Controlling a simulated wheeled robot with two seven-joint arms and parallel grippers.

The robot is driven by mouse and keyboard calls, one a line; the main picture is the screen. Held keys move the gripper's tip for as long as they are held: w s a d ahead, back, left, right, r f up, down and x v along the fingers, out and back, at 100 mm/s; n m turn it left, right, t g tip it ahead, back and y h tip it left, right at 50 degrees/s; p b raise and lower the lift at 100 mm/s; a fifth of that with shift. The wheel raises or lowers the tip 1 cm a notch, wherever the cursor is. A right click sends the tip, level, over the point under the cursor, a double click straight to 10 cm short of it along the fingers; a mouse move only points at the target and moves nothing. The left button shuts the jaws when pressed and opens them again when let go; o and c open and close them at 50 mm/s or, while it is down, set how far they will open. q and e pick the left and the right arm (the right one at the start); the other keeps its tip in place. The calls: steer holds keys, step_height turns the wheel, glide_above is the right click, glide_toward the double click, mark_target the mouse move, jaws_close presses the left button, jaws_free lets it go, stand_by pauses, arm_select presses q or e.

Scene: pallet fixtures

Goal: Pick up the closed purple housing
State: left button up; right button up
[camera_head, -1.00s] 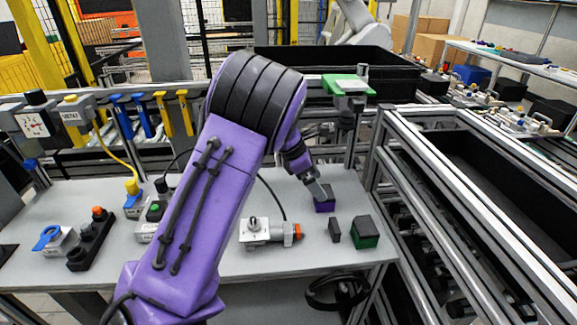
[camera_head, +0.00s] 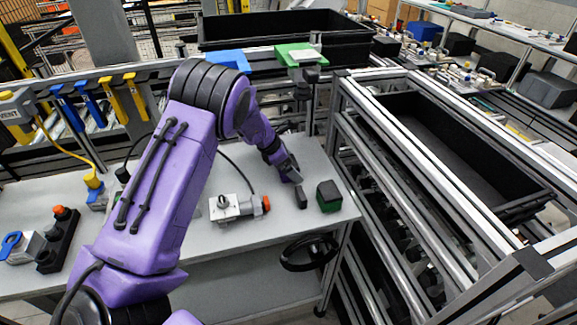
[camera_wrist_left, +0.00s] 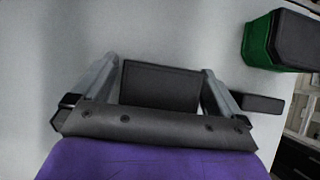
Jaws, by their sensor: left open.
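My left gripper (camera_head: 291,173) reaches down over the table at the end of my purple arm. In the left wrist view, its two grey fingers (camera_wrist_left: 158,84) are open, one on each side of a dark rectangular block top (camera_wrist_left: 160,86). This block is where the purple housing with a dark lid stood in the earlier head view. Its purple sides do not show in the wrist view. In the head view the gripper hides most of it. I cannot tell whether the fingers touch it. My right gripper is not in view.
A small dark block (camera_head: 301,197) and a green housing with a dark lid (camera_head: 329,197) stand close by on the grey table (camera_head: 262,240). A grey device with an orange end (camera_head: 232,207) is to the left. A metal frame (camera_head: 395,235) borders the right.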

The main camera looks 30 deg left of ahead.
arm_select(q)
steer(key=c, duration=1)
